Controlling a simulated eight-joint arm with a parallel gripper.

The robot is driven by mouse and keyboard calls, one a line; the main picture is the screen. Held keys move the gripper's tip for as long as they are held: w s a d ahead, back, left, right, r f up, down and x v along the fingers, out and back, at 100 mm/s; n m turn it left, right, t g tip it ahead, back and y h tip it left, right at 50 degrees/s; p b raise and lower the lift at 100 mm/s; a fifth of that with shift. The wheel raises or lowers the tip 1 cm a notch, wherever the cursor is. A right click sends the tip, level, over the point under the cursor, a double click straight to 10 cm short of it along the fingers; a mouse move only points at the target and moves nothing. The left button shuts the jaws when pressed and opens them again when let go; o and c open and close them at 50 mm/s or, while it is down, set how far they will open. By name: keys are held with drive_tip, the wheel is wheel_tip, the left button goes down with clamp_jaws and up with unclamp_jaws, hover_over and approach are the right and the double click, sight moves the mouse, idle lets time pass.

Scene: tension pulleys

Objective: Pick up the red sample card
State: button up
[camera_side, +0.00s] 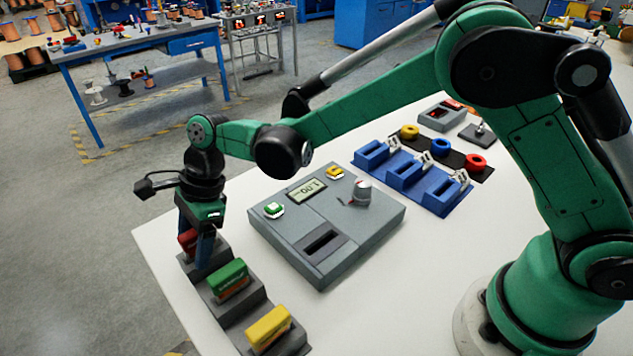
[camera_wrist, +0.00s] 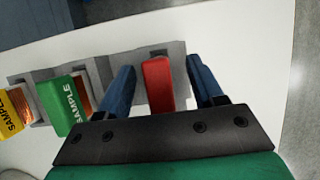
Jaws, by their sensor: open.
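The red sample card (camera_wrist: 158,84) stands in the end slot of the grey stepped holder (camera_side: 237,312). In the side view the red card (camera_side: 187,241) is partly hidden behind my gripper. My gripper (camera_side: 201,258) is open and low over that slot. In the wrist view the blue fingers of my gripper (camera_wrist: 163,78) stand on either side of the red card, with a visible gap on each side. The lower part of the card is hidden in its slot.
A green card (camera_side: 229,279) and a yellow card (camera_side: 268,326) stand in neighbouring slots. A grey console (camera_side: 330,258) with a display, buttons and a knob lies right of the holder. Blue fixtures (camera_side: 405,180) and coloured rings (camera_side: 441,146) are farther back. The holder sits near the table edge.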

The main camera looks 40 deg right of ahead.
sight(190, 233)
clamp_jaws()
drive_tip(key=shift+r, duration=0.1)
idle(0.3)
wheel_tip(190, 233, up, 20)
idle(0.5)
